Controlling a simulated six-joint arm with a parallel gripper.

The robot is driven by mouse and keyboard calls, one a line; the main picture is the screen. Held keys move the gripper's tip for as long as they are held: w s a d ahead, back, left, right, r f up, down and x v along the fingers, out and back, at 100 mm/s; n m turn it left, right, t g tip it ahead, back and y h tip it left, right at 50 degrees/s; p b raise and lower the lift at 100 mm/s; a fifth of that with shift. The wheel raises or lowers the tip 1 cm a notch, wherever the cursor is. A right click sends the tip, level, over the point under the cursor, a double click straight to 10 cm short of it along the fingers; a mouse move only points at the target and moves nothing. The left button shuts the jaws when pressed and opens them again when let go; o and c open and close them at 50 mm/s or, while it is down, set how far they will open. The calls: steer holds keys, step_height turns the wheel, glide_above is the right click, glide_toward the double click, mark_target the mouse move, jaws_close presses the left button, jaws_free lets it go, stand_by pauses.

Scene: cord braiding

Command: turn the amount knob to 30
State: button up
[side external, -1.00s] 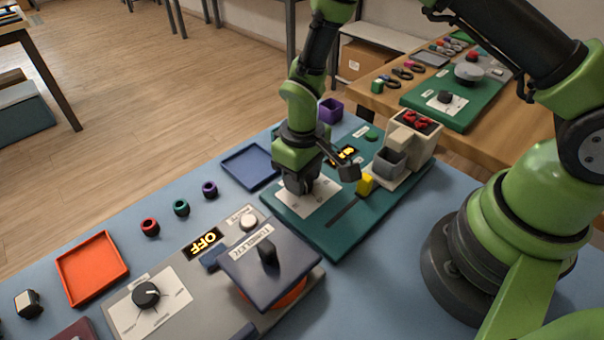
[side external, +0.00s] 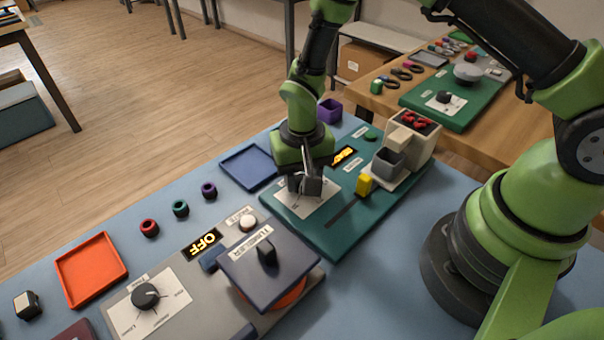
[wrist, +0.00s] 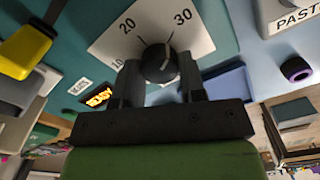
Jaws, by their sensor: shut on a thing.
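The amount knob (wrist: 158,64) is a round black knob on a white dial card (wrist: 190,32) printed with 10, 20 and 30. In the wrist view the knob stands between the two dark fingers of my gripper (wrist: 160,76), which is shut on it. I cannot read the knob's pointer clearly; it seems to face the upper edge, between 20 and 30. In the side view my gripper (side external: 305,186) points down over the card (side external: 322,203) on the green board (side external: 350,228), and the knob is hidden by the fingers.
A yellow block (side external: 365,184) and a beige dispenser (side external: 414,142) stand right of the dial. A lit display (side external: 344,156) sits behind. A grey station with a dark square lid (side external: 268,262) is in front, and an empty blue tray (side external: 247,166) lies left.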

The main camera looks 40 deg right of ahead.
stand_by(0.4)
steer(key=o, duration=0.9)
steer(key=shift+r, duration=0.1)
step_height(320, 180, up, 10)
steer(key=shift+f, duration=0.1)
step_height(320, 180, up, 7)
steer(key=shift+r, duration=0.1)
stand_by(0.5)
